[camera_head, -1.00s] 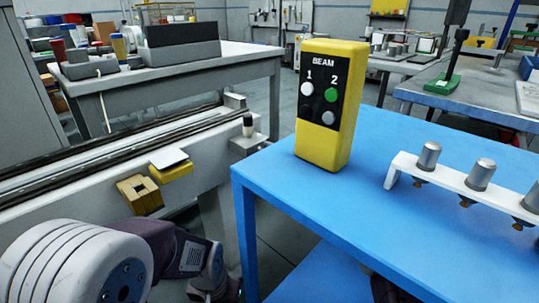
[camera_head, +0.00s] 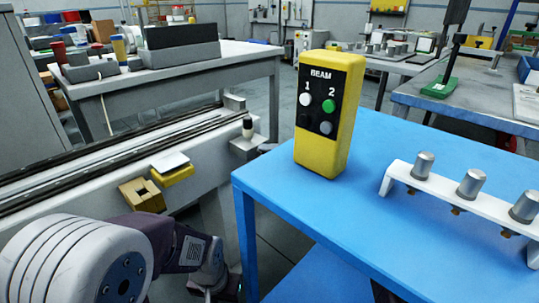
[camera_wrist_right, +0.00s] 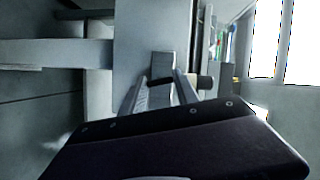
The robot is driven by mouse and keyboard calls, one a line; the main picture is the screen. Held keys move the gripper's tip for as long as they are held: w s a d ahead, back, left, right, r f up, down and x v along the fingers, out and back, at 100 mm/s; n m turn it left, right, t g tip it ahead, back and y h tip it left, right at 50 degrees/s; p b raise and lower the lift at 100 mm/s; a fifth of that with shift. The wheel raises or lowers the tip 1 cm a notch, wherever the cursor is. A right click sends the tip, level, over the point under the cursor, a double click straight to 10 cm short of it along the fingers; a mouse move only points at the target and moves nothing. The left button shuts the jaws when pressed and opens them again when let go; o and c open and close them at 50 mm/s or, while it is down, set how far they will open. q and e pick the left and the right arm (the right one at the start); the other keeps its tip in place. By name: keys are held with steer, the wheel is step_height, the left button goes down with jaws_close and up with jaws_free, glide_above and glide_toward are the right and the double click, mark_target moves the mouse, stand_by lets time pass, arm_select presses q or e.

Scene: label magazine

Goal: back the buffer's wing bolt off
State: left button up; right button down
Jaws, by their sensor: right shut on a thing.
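My right gripper (camera_head: 212,283) is low in the head view, below the side of the grey rail; its fingertips are hard to make out there. In the right wrist view the gripper (camera_wrist_right: 160,85) has its two fingers closed around a narrow grey piece (camera_wrist_right: 161,94), which I take for the wing bolt. It stands in front of a pale upright panel (camera_wrist_right: 150,30). A short black cylinder (camera_wrist_right: 203,82) is just right of the fingers. The buffer cannot be told apart clearly. My left gripper is not in view.
The grey rail (camera_head: 80,188) carries a tan notched block (camera_head: 142,196) and a yellow block with a white top (camera_head: 172,168). A blue table (camera_head: 300,215) holds a yellow BEAM button box (camera_head: 328,110) and a white rack (camera_head: 400,172) with grey cylinders.

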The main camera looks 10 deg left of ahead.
steer(key=shift+f+n, duration=0.1)
steer(key=shift+n, duration=0.4)
steer(key=shift+s, duration=0.1)
steer(key=c, duration=0.9)
jaws_free()
steer(key=b+v, duration=0.5)
steer(key=v, duration=0.4)
steer(key=shift+r, duration=0.2)
